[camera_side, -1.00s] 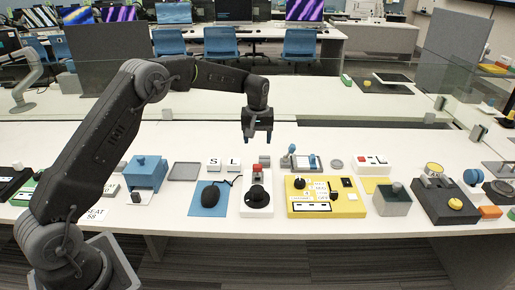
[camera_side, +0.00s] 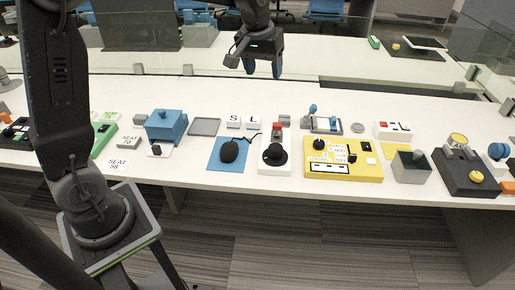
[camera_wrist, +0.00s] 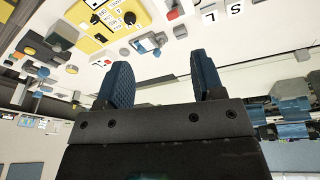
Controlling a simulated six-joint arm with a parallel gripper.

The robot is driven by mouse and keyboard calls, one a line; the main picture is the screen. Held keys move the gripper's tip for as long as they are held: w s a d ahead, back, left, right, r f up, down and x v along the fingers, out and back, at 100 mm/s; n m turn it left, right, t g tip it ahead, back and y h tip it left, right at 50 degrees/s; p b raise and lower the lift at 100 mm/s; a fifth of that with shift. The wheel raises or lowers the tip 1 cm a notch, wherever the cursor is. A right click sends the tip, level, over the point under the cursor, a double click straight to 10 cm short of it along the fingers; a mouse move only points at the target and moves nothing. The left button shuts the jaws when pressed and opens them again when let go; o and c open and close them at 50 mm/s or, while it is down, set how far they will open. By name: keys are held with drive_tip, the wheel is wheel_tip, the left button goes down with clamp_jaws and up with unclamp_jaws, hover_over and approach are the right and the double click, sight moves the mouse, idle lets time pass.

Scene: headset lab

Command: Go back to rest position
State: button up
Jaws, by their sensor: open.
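My gripper (camera_side: 263,68) is raised above the back part of the white table (camera_side: 300,185) in the side view, well clear of everything on it. Its two blue fingers point down and stand apart with nothing between them. In the wrist view my gripper (camera_wrist: 153,85) also shows open and empty, with the white table and its items beyond it.
A clear screen (camera_side: 420,70) runs along the back.

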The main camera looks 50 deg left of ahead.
drive_tip(key=s+d+m+t, duration=0.1)
drive_tip(key=s+d+m, duration=0.1)
drive_tip(key=s, duration=1)
drive_tip(key=s+d+m+t, duration=0.1)
drive_tip(key=s+d+m, duration=0.2)
drive_tip(key=s, duration=0.9)
drive_tip(key=shift+s+d+m+t+h, duration=0.3)
drive_tip(key=shift+s+d+t, duration=0.1)
drive_tip(key=shift+d, duration=0.15)
drive_tip(key=shift+r, duration=0.1)
